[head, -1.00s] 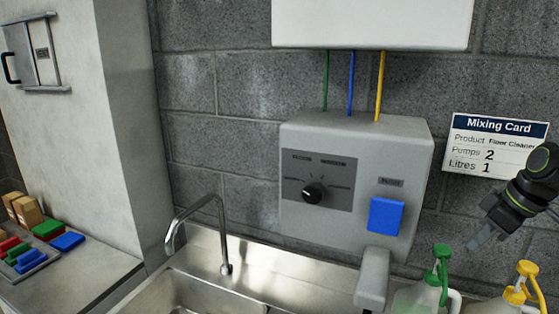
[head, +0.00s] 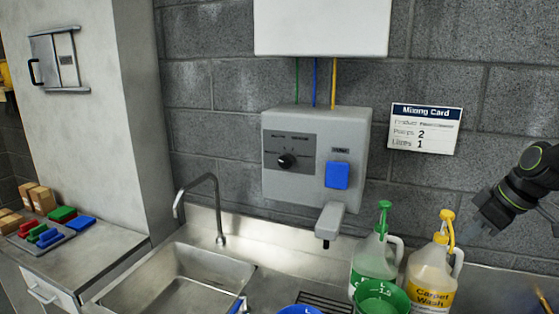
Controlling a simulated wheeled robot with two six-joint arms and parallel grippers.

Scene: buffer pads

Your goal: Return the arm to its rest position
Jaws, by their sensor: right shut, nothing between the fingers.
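My right gripper (head: 482,228) is at the right edge of the head view, at the end of a black arm with a green ring. It is shut with nothing held, in the air to the right of the Carpet Wash bottle (head: 431,274) and apart from it. My left gripper is not in view.
A steel sink (head: 190,275) with a tap (head: 216,200) lies below a grey dispenser (head: 315,170) with a blue button (head: 337,175). Coloured pads (head: 62,214) and boxes lie on the left counter.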

